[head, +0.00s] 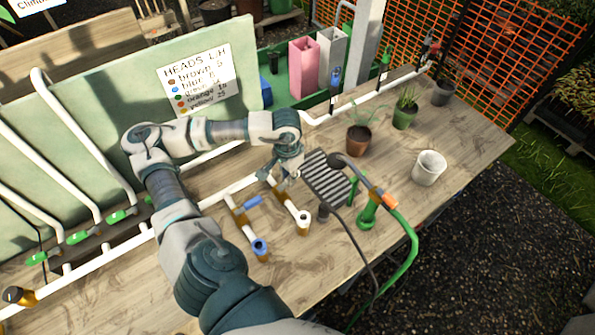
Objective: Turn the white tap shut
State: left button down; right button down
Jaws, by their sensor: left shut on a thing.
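The white tap (293,205) is on a short branch that runs from the white pipe toward the front of the table and ends in a round white-rimmed outlet. My left gripper (281,177) is at the pipe end of this branch, shut on the tap's handle. The fingers mostly hide the handle, so its exact angle cannot be told. My right gripper is not in view.
A blue-handled tap (253,202) stands close on the left. A dark grate (327,178) and a hose with a spray head (345,162) lie close on the right. Plant pots (358,140) and a white pot (429,168) stand farther right. Green-handled taps (77,237) are at left.

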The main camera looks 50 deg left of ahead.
pick_arm(q)
jog(key=shift+s+d+f+m, duration=0.2)
jog(key=shift+d+m, duration=0.1)
jog(key=shift+m, duration=0.3)
jog(key=shift+d+r+m+b, duration=0.1)
jog(key=shift+m+b, duration=0.45)
jog(key=shift+m, duration=0.05)
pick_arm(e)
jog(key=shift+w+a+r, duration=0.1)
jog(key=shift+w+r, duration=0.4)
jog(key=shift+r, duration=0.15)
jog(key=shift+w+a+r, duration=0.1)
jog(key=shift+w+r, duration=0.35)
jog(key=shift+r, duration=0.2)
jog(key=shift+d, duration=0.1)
pick_arm(q)
jog(key=shift+w, duration=0.1)
jog(key=c, duration=1.1)
grip_release()
